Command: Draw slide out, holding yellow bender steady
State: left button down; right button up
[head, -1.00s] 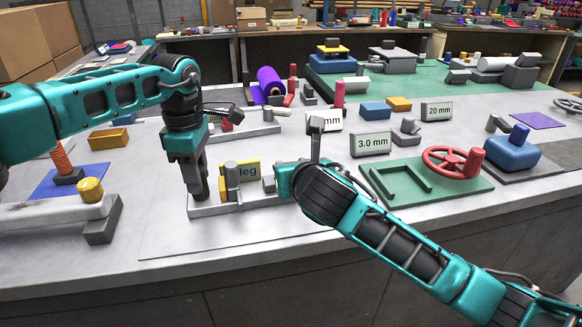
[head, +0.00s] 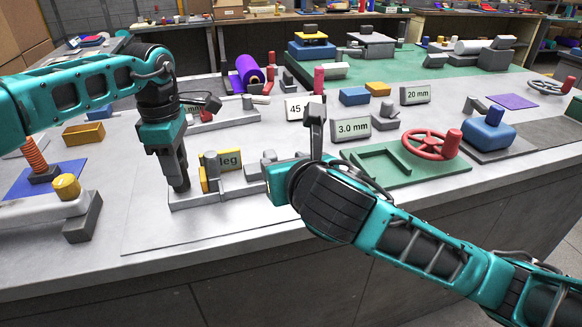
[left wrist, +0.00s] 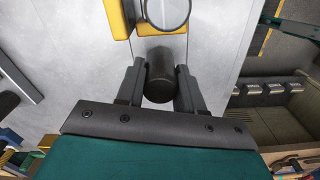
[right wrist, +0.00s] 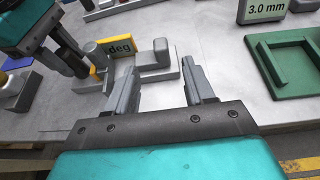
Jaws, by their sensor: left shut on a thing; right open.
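The yellow bender (head: 206,172) stands on a long grey base (head: 215,200) near the front of the bench, its label partly hidden by a grey upright post. My left gripper (left wrist: 160,88) points down at the bender's left end and is shut on a dark round post (left wrist: 160,78), beside yellow parts in the left wrist view. A grey block that looks like the slide (right wrist: 154,58) sits on the base, right of the yellow part, in the right wrist view. My right gripper (right wrist: 162,75) is open and empty, its fingers pointing toward the block, apparently short of it.
A green fixture with a red handwheel (head: 432,143) stands to the right, behind my right forearm. A yellow-capped grey bar (head: 66,186) and blue mat lie left. Bare bench lies before the base.

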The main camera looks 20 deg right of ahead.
pick_arm(q)
jog(key=shift+f, duration=0.1)
pick_arm(e)
jog(key=v, duration=0.3)
jog(key=shift+s, duration=0.1)
pick_arm(q)
grip_release()
dwell(0.8)
jog(key=shift+r, duration=0.3)
pick_arm(e)
jog(key=shift+r, duration=0.25)
pick_arm(q)
jog(key=shift+r+p, duration=1.15)
jog(key=shift+p, duration=0.05)
pick_arm(e)
jog(key=shift+r, duration=0.95)
pick_arm(q)
jog(key=shift+r, duration=0.15)
pick_arm(e)
jog(key=shift+r, duration=0.1)
